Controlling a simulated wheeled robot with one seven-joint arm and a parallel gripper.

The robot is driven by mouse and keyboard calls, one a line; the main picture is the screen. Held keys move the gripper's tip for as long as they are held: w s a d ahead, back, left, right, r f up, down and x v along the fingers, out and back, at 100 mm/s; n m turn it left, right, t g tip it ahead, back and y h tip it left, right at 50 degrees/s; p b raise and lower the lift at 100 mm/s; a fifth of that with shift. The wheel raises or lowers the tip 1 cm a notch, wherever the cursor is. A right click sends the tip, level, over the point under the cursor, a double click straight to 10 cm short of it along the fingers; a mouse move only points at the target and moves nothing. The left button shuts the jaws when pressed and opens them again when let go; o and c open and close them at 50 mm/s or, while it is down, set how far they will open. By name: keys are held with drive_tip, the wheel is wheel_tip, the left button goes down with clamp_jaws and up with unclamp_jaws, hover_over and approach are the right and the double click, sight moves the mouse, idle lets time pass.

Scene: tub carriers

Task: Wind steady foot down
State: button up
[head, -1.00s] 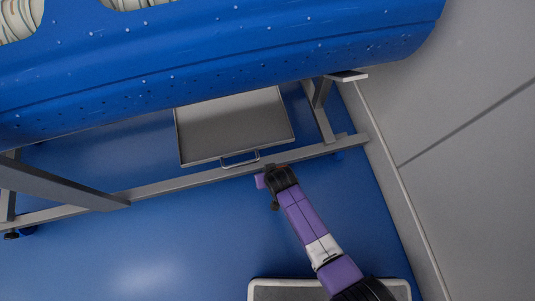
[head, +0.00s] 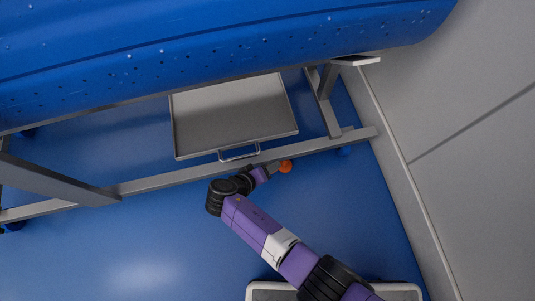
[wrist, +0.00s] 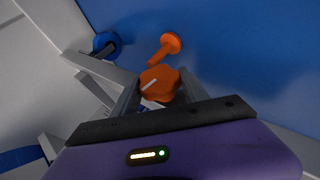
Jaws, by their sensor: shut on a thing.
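In the wrist view, my gripper (wrist: 159,92) is shut on an orange lobed knob (wrist: 160,81) with a pale line across its top, one finger on each side. Beyond the knob, the orange steady foot (wrist: 170,42) shows a round pad at the end of a short stem. The pad is against or close to the blue floor; I cannot tell which. In the head view, my gripper (head: 273,170) is low beside the frame's front rail, with an orange part (head: 285,166) at its tip.
The grey carrier frame (head: 190,180) runs along the near side, under a blue tub (head: 230,60). A grey tray (head: 235,115) with a handle is beneath. A blue caster (wrist: 105,45) is left of the foot. A wall stands at right; open floor lies in front.

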drive_tip(key=shift+f+h+b, duration=0.15)
drive_tip(key=shift+h+b, duration=0.35)
drive_tip(key=shift+b, duration=0.1)
drive_tip(key=shift+t, duration=0.3)
drive_tip(key=o, duration=1.4)
drive_tip(key=p+v, duration=0.3)
drive_tip(key=v, duration=0.5)
